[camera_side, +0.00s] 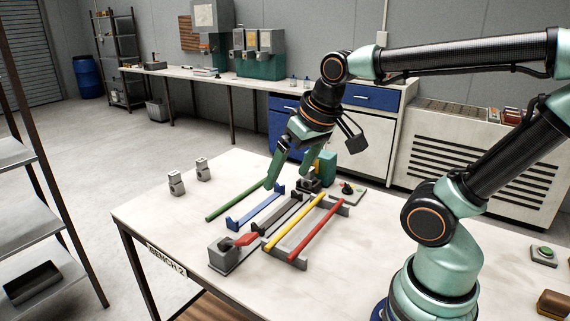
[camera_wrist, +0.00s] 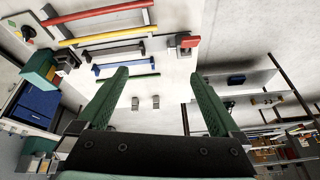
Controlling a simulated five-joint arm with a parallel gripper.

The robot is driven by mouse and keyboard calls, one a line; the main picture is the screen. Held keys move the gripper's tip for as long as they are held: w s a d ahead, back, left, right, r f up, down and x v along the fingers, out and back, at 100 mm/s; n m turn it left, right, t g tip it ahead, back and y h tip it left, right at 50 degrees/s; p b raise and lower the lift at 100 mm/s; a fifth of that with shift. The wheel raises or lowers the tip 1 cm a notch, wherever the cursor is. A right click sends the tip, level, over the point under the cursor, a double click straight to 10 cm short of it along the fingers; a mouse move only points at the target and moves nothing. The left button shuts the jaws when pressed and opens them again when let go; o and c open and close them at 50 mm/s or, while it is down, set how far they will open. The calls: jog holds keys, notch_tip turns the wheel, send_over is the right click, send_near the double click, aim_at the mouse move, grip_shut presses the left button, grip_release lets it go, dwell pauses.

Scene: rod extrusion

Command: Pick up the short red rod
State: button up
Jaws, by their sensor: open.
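The red rod (camera_side: 316,226) lies across grey supports at the right end of the row of rods, beside a yellow rod (camera_side: 290,225). In the wrist view the red rod (camera_wrist: 95,13) is at the upper left edge, and its far end may be cut off. My gripper (camera_side: 288,177) is over the back left of the bench, left of and apart from the red rod. In the wrist view its two green fingers (camera_wrist: 160,74) are spread wide, with nothing held between them.
A green rod (camera_side: 235,204) lies at the left, partly hidden by a finger in the wrist view. Blue brackets (camera_side: 256,210) and a grey block with a red handle (camera_side: 229,249) stand between. Two small grey blocks (camera_side: 176,183) stand at the left.

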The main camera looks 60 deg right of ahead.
jog(key=shift+s+a+n+t, duration=0.3)
jog(key=shift+a+n, duration=0.35)
jog(key=shift+n, duration=0.15)
jog(key=shift+a+r+n, duration=0.1)
jog(key=shift+a+n, duration=0.2)
jog(key=shift+n, duration=0.1)
jog(key=c, duration=0.3)
jog(key=shift+a, duration=0.1)
jog(key=c, duration=0.4)
jog(key=shift+c, duration=0.2)
jog(key=n+g, duration=0.5)
jog(key=n, duration=1.3)
send_over(320, 224)
notch_tip(320, 224, down, 10)
jog(key=f, duration=0.6)
jog(key=shift+d+f, duration=0.2)
jog(key=shift+f, duration=0.1)
jog(key=shift+a+f, duration=0.15)
jog(key=shift+f, duration=2.6)
